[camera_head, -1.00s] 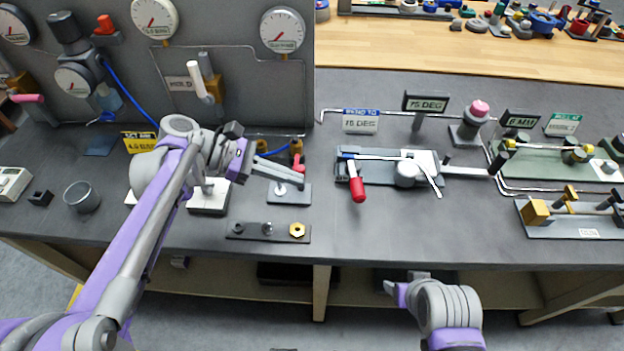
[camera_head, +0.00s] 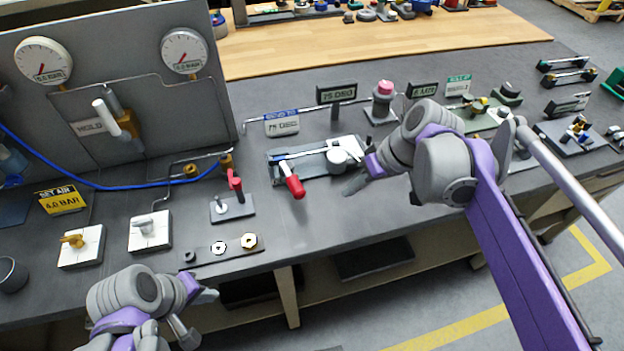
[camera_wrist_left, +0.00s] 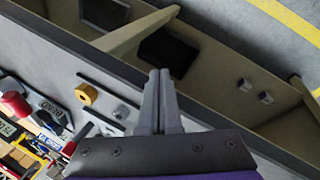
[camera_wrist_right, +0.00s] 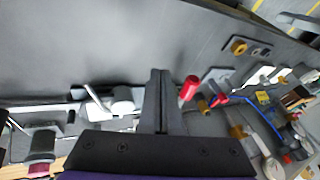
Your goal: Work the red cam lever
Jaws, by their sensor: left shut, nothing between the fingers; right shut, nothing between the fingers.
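A lever with a red handle (camera_head: 293,184) sits at the left end of a grey bending fixture (camera_head: 315,160), its handle pointing toward the bench front. The handle also shows in the right wrist view (camera_wrist_right: 189,88), just right of the fingers. My right gripper (camera_head: 354,187) is shut and empty, right of the handle and apart from it in the head view. The right wrist view shows its closed fingers (camera_wrist_right: 160,88). My left gripper (camera_head: 208,297) is shut and empty in front of the bench edge; its closed fingers (camera_wrist_left: 159,88) show in the left wrist view.
A smaller upright red lever (camera_head: 235,184) stands on a plate left of the fixture. A strip with nuts (camera_head: 220,249) lies near the front edge. A pink-topped post (camera_head: 383,100) and sign (camera_head: 336,94) stand behind the fixture. Bench before the fixture is clear.

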